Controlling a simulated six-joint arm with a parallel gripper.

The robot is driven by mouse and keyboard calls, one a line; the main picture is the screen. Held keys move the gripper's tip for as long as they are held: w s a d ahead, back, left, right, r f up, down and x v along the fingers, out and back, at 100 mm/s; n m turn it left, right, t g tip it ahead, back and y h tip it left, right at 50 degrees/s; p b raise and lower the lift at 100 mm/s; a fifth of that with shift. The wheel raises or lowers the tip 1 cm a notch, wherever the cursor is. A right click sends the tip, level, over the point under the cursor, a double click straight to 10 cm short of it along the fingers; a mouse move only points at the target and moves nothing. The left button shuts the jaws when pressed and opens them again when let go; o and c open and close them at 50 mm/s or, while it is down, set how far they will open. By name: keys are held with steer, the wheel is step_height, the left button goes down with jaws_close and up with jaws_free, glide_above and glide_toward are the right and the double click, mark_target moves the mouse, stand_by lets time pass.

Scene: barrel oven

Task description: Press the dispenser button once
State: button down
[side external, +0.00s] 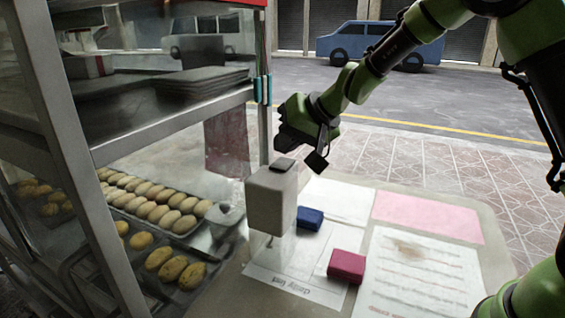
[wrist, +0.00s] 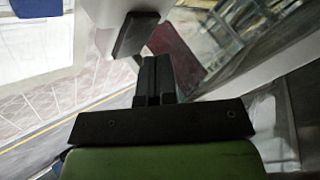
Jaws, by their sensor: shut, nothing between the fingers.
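The dispenser (side external: 270,203) is a light grey box standing on the table, left of the middle in the side view. Its dark button (side external: 284,165) is a flat piece on top. My gripper (side external: 286,148) is above the button, close to it; I cannot tell whether they touch. In the wrist view the shut fingers (wrist: 152,62) point at the dark button (wrist: 135,35), with the pale dispenser (wrist: 118,10) beyond it at the top edge. Nothing is between the fingers.
A blue block (side external: 310,218) lies right of the dispenser, and a crimson block (side external: 347,266) lies nearer the front. Papers (side external: 420,275) cover the table. A metal-framed glass cabinet (side external: 90,165) with trays of pastries (side external: 160,208) stands close on the left.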

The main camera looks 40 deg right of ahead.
mark_target(285, 162)
steer(key=shift+f, duration=0.45)
steer(key=shift+f, duration=0.4)
stand_by(0.5)
steer(key=shift+r, duration=0.85)
steer(key=shift+r, duration=2.55)
